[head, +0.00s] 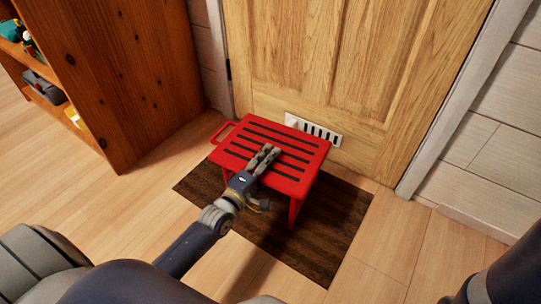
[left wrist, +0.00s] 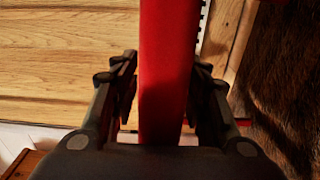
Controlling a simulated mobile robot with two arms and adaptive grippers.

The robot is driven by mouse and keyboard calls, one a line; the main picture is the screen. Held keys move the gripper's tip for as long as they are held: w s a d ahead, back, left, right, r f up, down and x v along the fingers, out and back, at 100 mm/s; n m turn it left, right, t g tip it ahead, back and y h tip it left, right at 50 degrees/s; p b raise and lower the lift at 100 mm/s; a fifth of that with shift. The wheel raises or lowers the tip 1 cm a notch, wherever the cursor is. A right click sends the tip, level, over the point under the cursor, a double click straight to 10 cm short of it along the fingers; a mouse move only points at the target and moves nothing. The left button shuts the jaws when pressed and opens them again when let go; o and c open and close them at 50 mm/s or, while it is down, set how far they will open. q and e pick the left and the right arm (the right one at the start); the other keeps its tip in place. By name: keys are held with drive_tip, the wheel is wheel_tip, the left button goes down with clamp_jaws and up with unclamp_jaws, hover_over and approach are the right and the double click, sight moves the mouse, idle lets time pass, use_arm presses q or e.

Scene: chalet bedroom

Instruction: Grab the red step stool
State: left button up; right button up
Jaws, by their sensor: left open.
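The red step stool (head: 295,140) stands upright on a dark brown mat in front of the wooden door. Its top has black strips, and a red loop handle sticks out on its left side. My left gripper (head: 265,157) is at the near edge of the stool's top, overlapping it in the head view. In the left wrist view the open fingers (left wrist: 163,95) lie on either side of a red part of the stool (left wrist: 165,60), with a gap visible on at least the right side. My right gripper is out of view.
The dark mat (head: 335,235) lies under the stool. A wooden door (head: 340,60) with a white slotted vent (head: 314,130) is close behind it. A wooden shelf unit (head: 125,80) with several items stands at the left. Wooden floor is free around the mat.

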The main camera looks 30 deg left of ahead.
use_arm(q)
drive_tip(key=shift+w, duration=0.15)
clamp_jaws()
drive_tip(key=shift+r, duration=0.25)
drive_tip(key=shift+r, duration=0.15)
